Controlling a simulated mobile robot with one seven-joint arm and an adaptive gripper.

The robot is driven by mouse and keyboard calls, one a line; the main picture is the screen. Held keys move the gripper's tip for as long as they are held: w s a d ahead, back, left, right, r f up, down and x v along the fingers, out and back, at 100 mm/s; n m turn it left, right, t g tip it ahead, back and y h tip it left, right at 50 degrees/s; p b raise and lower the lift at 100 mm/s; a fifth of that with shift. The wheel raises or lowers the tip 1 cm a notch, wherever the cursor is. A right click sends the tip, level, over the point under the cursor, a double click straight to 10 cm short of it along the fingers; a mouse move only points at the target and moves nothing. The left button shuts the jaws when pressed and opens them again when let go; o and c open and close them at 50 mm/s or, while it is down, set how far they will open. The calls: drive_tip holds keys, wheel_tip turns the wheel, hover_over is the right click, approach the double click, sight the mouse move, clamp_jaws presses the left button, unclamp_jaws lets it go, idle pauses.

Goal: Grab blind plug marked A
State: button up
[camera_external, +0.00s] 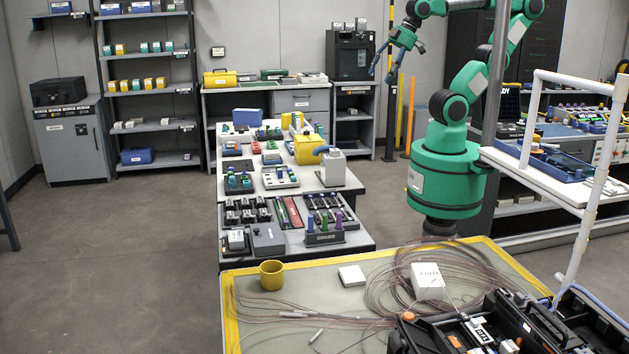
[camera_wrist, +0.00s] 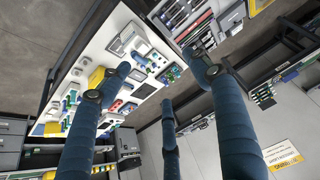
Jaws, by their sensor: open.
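My gripper (camera_external: 394,66) is raised high above and behind the long white table, at the upper middle of the external view. Its dark blue fingers are spread, with nothing between them; they also fill much of the wrist view (camera_wrist: 168,65). No plug with a readable mark A shows in either view. A black rack (camera_external: 325,239) with green, blue and purple upright pieces stands at the table's near end. A white tray (camera_external: 268,180) and a dark tray (camera_external: 230,188) hold small coloured pieces. I cannot tell which of these are blind plugs.
The long table (camera_external: 345,188) also carries a yellow case (camera_external: 307,152), a white device (camera_external: 332,170) and dark trays. A yellow-edged mat (camera_external: 330,284) with coiled cables and a yellow mug (camera_external: 272,274) lies in front. Shelves line the back. The floor at left is clear.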

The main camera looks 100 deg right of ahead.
drive_tip(key=w+a+r+g+y+p, duration=0.1)
drive_tip(key=w+a+r+p, duration=0.15)
drive_tip(key=w+a, duration=0.6)
drive_tip(key=w+a+r+p, duration=0.1)
drive_tip(key=w+a+r, duration=0.4)
drive_tip(key=w, duration=0.6)
drive_tip(key=w+a+f+m+g+p, duration=0.1)
drive_tip(key=w+a+f, duration=0.1)
drive_tip(key=w+a, duration=0.35)
drive_tip(key=w+a+f+y+p, duration=0.1)
drive_tip(key=w+a+f, duration=0.1)
drive_tip(key=a, duration=0.7)
drive_tip(key=w+a+f+m+g, duration=0.15)
drive_tip(key=w+a, duration=0.25)
drive_tip(key=a, duration=0.4)
drive_tip(key=a+f+p, duration=0.1)
drive_tip(key=a+f, duration=0.6)
drive_tip(key=a, duration=0.5)
drive_tip(key=a+f+p, duration=0.2)
drive_tip(key=a+f, duration=0.5)
drive_tip(key=a, duration=0.5)
drive_tip(key=s+a+f+g+p, duration=0.1)
drive_tip(key=s+a+f, duration=0.3)
drive_tip(key=a+f, duration=0.5)
drive_tip(key=s+a+f+p, duration=0.1)
drive_tip(key=s+a+f, duration=0.3)
drive_tip(key=a+f, duration=0.5)
drive_tip(key=shift+s+a+m+g, duration=0.15)
drive_tip(key=shift+a+m+g, duration=0.2)
drive_tip(key=shift+a, duration=0.15)
